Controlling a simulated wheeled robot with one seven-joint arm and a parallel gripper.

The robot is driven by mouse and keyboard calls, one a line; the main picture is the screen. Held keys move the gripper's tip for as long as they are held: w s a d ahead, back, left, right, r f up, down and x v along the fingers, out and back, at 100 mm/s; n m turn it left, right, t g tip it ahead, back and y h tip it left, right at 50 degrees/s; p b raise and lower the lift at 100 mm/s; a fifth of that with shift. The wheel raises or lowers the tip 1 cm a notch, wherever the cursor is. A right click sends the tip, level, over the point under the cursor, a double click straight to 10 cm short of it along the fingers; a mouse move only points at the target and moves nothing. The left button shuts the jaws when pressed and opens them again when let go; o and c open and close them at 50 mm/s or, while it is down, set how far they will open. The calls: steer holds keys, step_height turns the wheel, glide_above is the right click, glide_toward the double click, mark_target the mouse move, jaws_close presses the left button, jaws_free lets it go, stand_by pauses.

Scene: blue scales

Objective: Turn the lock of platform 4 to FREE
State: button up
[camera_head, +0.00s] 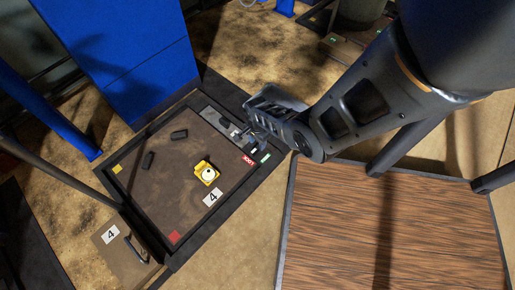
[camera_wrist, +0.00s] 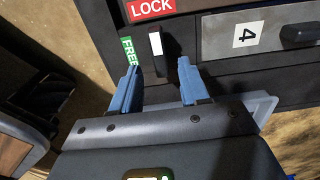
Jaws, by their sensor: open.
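Platform 4 (camera_head: 150,200) is a dark framed plate left of centre in the head view, with a white "4" label (camera_head: 212,197). At its right edge are a red LOCK label (camera_head: 248,160) and a green FREE label (camera_head: 265,157). In the wrist view, the lock lever (camera_wrist: 157,48) is black with a white mark. It stands between the red LOCK label (camera_wrist: 152,8) above and the green FREE label (camera_wrist: 129,52) on its left. My gripper (camera_wrist: 157,68) is open, with its blue fingertips on either side of the lever's lower part. Contact cannot be told. The head view mostly hides the fingers.
A yellow device with a white dial (camera_head: 207,173) and two black blocks sit on the platform. A brown wood-topped surface (camera_head: 390,225) lies right of it. A blue cabinet (camera_head: 125,60) stands behind. In the wrist view, a dark handle (camera_wrist: 300,34) sits beside a "4" label.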

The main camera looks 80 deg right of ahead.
mark_target(257, 147)
steer(key=shift+f+b, duration=0.9)
steer(key=shift+f, duration=0.75)
jaws_close()
